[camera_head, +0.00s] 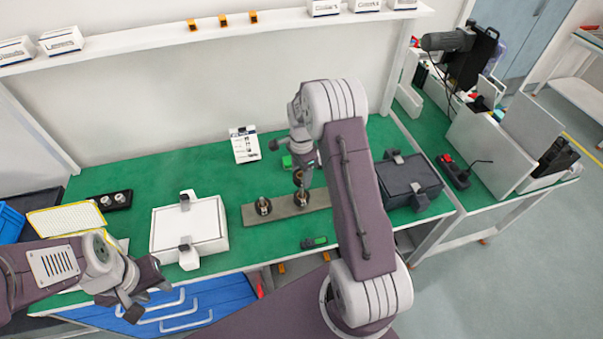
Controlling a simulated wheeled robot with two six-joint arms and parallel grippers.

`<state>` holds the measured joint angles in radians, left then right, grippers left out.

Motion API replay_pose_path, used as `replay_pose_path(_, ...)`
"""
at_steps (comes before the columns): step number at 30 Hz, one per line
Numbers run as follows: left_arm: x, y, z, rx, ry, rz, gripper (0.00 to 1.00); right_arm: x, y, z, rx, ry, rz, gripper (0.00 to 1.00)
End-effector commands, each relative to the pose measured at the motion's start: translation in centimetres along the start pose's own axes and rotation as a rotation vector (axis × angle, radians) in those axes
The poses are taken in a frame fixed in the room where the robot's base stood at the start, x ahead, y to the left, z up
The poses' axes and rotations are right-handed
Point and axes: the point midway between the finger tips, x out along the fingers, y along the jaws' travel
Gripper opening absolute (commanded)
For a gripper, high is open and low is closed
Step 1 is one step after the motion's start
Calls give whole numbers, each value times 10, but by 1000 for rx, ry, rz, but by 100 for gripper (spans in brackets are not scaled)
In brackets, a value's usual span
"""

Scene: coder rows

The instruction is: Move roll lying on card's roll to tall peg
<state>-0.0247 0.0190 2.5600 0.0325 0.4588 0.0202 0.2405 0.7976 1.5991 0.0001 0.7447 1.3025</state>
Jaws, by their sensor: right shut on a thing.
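A long grey-brown board (283,211) lies on the green table and bears two dark, ringed round fittings, a left one (263,206) and a right one (301,198). I cannot tell which has the taller peg. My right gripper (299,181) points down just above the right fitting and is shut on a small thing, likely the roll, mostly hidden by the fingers. A white card (244,146) with dark print stands at the back of the table. My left gripper (146,301) is open and empty at the table's front left edge.
A white case (206,222) is left of the board and a dark case (403,172) is right of it. A black holder (114,200) with two round pieces lies at the left. A small green-and-dark item (314,243) lies in front of the board. My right arm hides part of the table.

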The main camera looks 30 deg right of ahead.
Motion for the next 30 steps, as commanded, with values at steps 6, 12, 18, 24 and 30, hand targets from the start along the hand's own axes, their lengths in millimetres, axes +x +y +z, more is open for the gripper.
replay_pose_path(6,3,0,0,0,0,0,36,4,0,0,0,0,0,11)
replay_pose_path(12,5,0,0,0,0,0,36,7,0,0,0,0,0,11)
replay_pose_path(18,7,0,1,0,0,0,36,10,0,0,0,0,0,11)
replay_pose_path(24,8,0,1,0,0,0,36,13,0,0,0,0,1,11)
replay_pose_path(30,10,0,1,0,0,0,36,16,0,0,0,0,0,11)
